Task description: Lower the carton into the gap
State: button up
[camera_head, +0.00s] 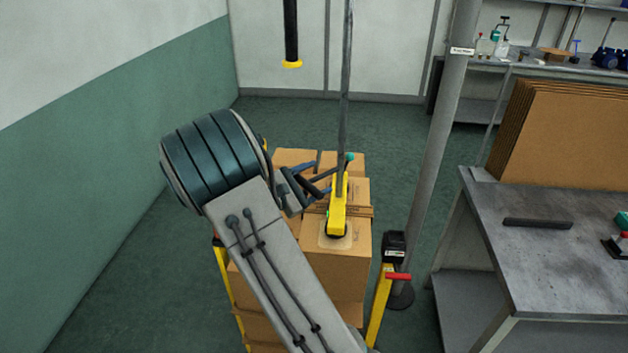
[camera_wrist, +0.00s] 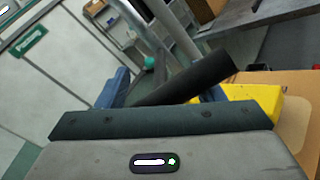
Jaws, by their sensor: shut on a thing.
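A yellow lifting tool (camera_head: 338,205) hangs from a grey vertical tube and stands on the top of a brown carton (camera_head: 347,262). The carton sits among other cartons (camera_head: 295,156) in a stack; I cannot tell whether it is resting or slightly raised. My gripper (camera_head: 312,182) is shut on the tool's dark handle, left of its yellow body. In the wrist view the dark handle (camera_wrist: 190,82) lies between the blue fingers, with the yellow body (camera_wrist: 240,100) and a brown carton top (camera_wrist: 297,105) at right. My arm hides the stack's left front, and no gap is clearly visible.
Yellow posts flank the stack; the right one (camera_head: 379,310) has a black box and red lever. A grey pole (camera_head: 440,150) stands right of the stack. A metal bench (camera_head: 535,260) carries cardboard sheets (camera_head: 565,130). A black hanging tube (camera_head: 291,30) is behind. The floor at left is clear.

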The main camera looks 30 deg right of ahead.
notch_tip(320, 180, down, 9)
jog(key=b, duration=0.5)
jog(key=shift+r+b, duration=0.15)
jog(key=shift+b, duration=0.25)
jog(key=shift+r, duration=0.1)
jog(key=o, duration=1.3)
jog(key=shift+c, duration=0.2)
jog(key=shift+r, duration=0.1)
jog(key=shift+a, duration=0.1)
jog(key=s+a+b, duration=0.1)
jog(key=s+a, duration=0.1)
jog(key=a, duration=1.1)
jog(key=shift+s+a, duration=0.25)
jog(key=shift+s, duration=0.1)
jog(key=shift+c, duration=0.4)
